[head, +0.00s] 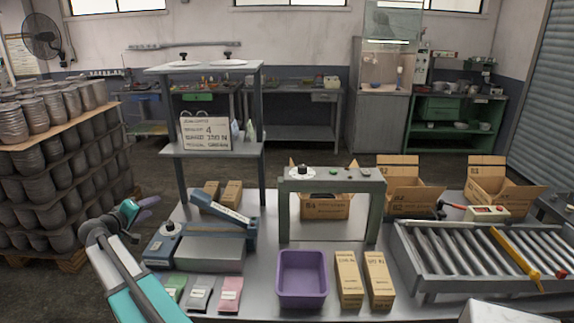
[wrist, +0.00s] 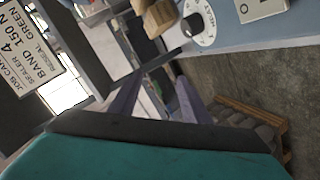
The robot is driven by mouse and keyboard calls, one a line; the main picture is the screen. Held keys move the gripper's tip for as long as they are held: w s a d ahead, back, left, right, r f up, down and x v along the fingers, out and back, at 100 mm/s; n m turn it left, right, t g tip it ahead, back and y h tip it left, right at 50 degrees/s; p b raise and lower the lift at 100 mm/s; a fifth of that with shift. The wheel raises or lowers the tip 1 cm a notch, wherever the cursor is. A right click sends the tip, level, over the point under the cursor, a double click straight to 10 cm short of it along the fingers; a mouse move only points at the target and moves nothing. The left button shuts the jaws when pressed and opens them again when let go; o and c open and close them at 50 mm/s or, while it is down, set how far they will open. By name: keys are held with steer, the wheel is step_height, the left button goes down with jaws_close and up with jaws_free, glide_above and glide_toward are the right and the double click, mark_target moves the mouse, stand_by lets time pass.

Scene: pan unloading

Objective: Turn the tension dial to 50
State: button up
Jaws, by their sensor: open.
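The grey strapping arch (head: 332,212) stands mid-table. A white dial with a black knob (head: 302,172) sits on its top left, likely the tension dial; its markings and setting are too small to read. My gripper (head: 148,207) is open and empty at the left, beyond the table's left edge and well apart from the arch. In the wrist view, its two purple fingers (wrist: 158,92) have a gap between them. A different dial, marked HEAT (wrist: 203,28), is on the blue sealer (head: 205,240). The arch dial does not show in the wrist view.
A job card (head: 205,134) on the shelf rack reads SEALER 4 and BAND 150 N. A purple bin (head: 302,300), slim cartons (head: 348,280) and coloured packets (head: 199,294) lie in front. A roller conveyor (head: 470,255) is at right. A stacked pallet (head: 60,260) stands left.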

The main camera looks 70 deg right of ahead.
steer(key=s+d+r+m+g+h, duration=0.25)
steer(key=s+d+r, duration=0.25)
steer(key=d+r, duration=0.35)
steer(key=m+g+y+b, duration=0.2)
steer(key=m+g+y, duration=0.6)
steer(key=m+g, duration=1.25)
glide_toward(303, 166)
steer(key=w+a+r+m+t, duration=0.2)
steer(key=w+a+m+t, duration=0.1)
steer(key=t, duration=0.1)
steer(key=shift+w+a+h, duration=0.1)
steer(key=shift+h, duration=0.15)
steer(key=shift+r, duration=0.1)
steer(key=p+x, duration=0.2)
steer(key=x, duration=0.5)
steer(key=p+x, duration=0.3)
steer(key=x, duration=0.4)
steer(key=shift+a+r, duration=0.1)
steer(key=shift+r, duration=0.05)
